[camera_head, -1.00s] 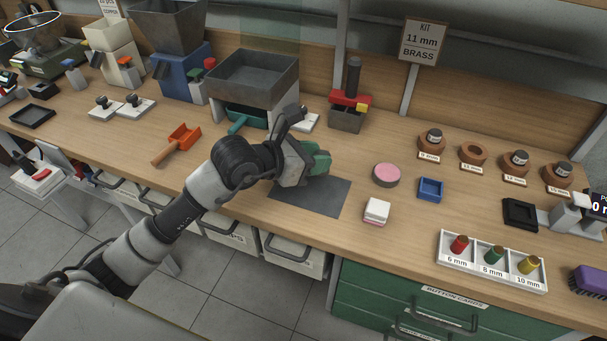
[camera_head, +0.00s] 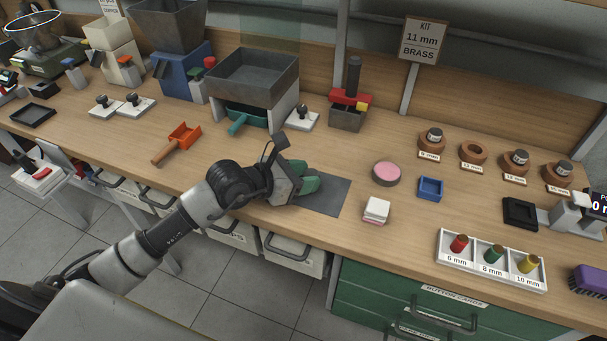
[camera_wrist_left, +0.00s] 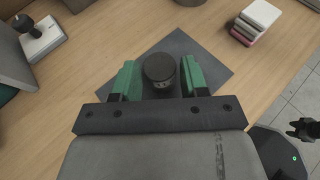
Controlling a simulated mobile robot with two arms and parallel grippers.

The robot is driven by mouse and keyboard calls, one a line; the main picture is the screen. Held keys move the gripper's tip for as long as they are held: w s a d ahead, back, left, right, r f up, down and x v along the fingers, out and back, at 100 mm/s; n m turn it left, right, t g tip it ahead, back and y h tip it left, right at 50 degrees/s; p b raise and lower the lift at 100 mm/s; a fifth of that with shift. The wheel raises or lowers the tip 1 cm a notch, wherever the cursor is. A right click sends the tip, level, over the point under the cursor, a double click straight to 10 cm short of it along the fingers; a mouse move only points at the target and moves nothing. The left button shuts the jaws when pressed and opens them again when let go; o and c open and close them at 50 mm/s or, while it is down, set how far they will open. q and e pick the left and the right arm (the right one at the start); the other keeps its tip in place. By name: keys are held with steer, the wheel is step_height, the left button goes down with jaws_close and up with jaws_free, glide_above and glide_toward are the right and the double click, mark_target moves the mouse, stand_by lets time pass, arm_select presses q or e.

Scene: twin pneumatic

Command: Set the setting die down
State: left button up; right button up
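In the left wrist view, the setting die (camera_wrist_left: 159,68) is a dark, round-topped cylinder between the two green fingers of my left gripper (camera_wrist_left: 160,80). The fingers stand close on both sides of it, and I cannot tell whether they press on it. The grey mat (camera_wrist_left: 205,58) lies beneath; whether the die's base touches it is hidden. In the head view, my left gripper (camera_head: 308,181) is low over the left part of the mat (camera_head: 331,197), and its hand hides the die.
A white-and-pink block (camera_head: 376,210), a pink-topped round pad (camera_head: 387,174) and a blue tray (camera_head: 431,189) stand right of the mat. An empty brown ring (camera_head: 473,153) sits among ring holders at the back right. The mat's right part is clear.

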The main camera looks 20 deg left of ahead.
arm_select(q)
steer(key=shift+o, duration=1.2)
steer(key=shift+r, duration=0.25)
steer(key=b+v, duration=0.1)
steer(key=v, duration=0.9)
steer(key=shift+s+a, duration=0.2)
steer(key=shift+s+a+r, duration=0.35)
steer(key=shift+s+a, duration=0.05)
steer(key=shift+s, duration=0.1)
